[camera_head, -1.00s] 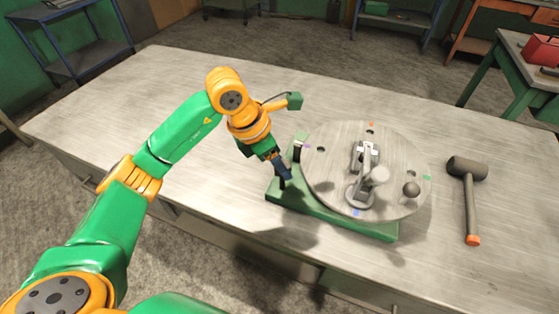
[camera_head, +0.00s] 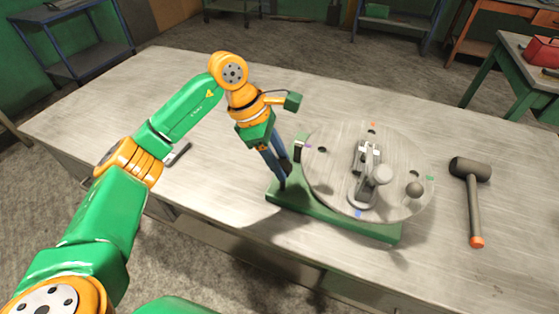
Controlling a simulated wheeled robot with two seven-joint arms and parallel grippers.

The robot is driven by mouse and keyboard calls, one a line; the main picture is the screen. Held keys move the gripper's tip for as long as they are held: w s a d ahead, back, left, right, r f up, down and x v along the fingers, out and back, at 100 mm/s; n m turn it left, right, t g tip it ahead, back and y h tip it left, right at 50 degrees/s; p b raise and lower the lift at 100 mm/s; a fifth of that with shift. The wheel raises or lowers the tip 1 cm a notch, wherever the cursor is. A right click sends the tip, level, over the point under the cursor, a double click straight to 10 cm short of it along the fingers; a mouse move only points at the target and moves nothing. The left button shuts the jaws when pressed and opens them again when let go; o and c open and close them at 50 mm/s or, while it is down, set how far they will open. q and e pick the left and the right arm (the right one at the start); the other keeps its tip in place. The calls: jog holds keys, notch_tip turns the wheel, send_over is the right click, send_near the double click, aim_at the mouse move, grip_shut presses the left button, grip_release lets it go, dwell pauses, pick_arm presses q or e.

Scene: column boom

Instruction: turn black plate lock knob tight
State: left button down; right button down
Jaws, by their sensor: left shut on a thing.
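A round grey plate (camera_head: 335,190) lies on a green base (camera_head: 330,216) on the workbench. My left gripper (camera_head: 282,178) points down at the left end of the base, with its blue fingers shut on the black plate lock knob (camera_head: 283,184). The fingers hide most of the knob, so its angle cannot be read. My right gripper is out of view.
A mallet (camera_head: 472,198) lies right of the plate. A small dark grey object (camera_head: 178,154) lies on the workbench (camera_head: 230,240) near my left arm. The bench is clear behind the plate and along its front left.

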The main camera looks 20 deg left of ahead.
pick_arm(q)
jog(key=m+g+p, duration=0.1)
jog(key=m+g, duration=0.1)
jog(key=m, duration=0.3)
jog(key=shift+w+m, duration=0.15)
jog(key=shift+m, duration=0.15)
jog(key=m+g+p, duration=0.1)
jog(key=m, duration=0.1)
jog(key=m+g+y+p, duration=0.1)
jog(key=m, duration=0.2)
jog(key=shift+w+d+m, duration=0.1)
jog(key=shift+m, duration=0.2)
jog(key=shift+m+y, duration=0.3)
jog(key=shift+c, duration=1.8)
grip_release()
